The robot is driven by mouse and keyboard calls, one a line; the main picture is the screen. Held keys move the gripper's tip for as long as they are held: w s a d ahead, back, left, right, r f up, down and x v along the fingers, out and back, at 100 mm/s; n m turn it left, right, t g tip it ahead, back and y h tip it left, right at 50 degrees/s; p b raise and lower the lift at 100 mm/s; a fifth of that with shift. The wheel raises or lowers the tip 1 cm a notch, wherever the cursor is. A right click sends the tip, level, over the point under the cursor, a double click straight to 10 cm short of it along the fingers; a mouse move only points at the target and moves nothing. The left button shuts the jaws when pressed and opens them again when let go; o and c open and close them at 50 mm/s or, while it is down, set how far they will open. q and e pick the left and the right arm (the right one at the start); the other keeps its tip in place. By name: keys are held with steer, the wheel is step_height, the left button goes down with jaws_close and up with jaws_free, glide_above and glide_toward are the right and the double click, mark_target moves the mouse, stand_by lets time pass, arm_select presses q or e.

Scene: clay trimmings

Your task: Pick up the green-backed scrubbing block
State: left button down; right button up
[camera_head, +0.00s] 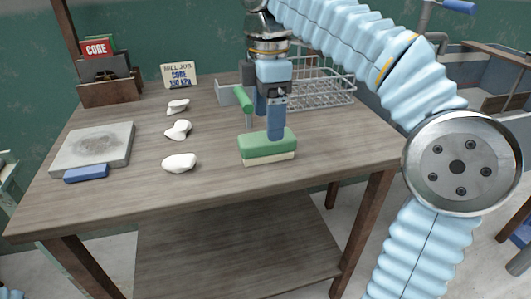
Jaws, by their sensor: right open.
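The scrubbing block (258,147) lies flat near the front right part of the wooden table, its green back up and a pale cream layer below. My right gripper (270,126) points down from above, its fingers open. The nearer blue finger reaches down to the block's green top and overlaps it in the picture. I cannot tell whether it touches. The other finger is partly hidden behind it. My left gripper does not show.
Three white clay lumps (180,163) lie in a row at mid-table. A grey slab (97,147) with a blue bar (86,174) is at left. A green-handled thing (241,98) and wire rack (325,88) stand behind the gripper. A card holder (110,92) is at back left.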

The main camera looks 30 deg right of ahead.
mark_target(267, 142)
step_height(267, 142, down, 7)
steer(key=shift+w+r+b, duration=0.1)
steer(key=shift+r+b, duration=0.1)
steer(key=shift+b, duration=0.65)
steer(key=c, duration=1.1)
steer(key=shift+r, duration=0.15)
steer(key=shift+r, duration=0.25)
step_height(267, 142, up, 3)
steer(key=shift+f+p, duration=0.15)
steer(key=shift+p, duration=0.5)
steer(key=s+a+r+p, duration=0.1)
steer(key=s+a+r, duration=0.1)
steer(key=a+r, duration=0.1)
steer(key=s+a+r+p, duration=0.1)
steer(key=s+a+r, duration=0.1)
steer(key=a, duration=0.3)
steer(key=s+a+r+p, duration=0.1)
steer(key=s+a+r, duration=0.1)
steer(key=a+r, duration=0.2)
steer(key=shift+s+a+r, duration=0.2)
steer(key=shift+a+r, duration=0.1)
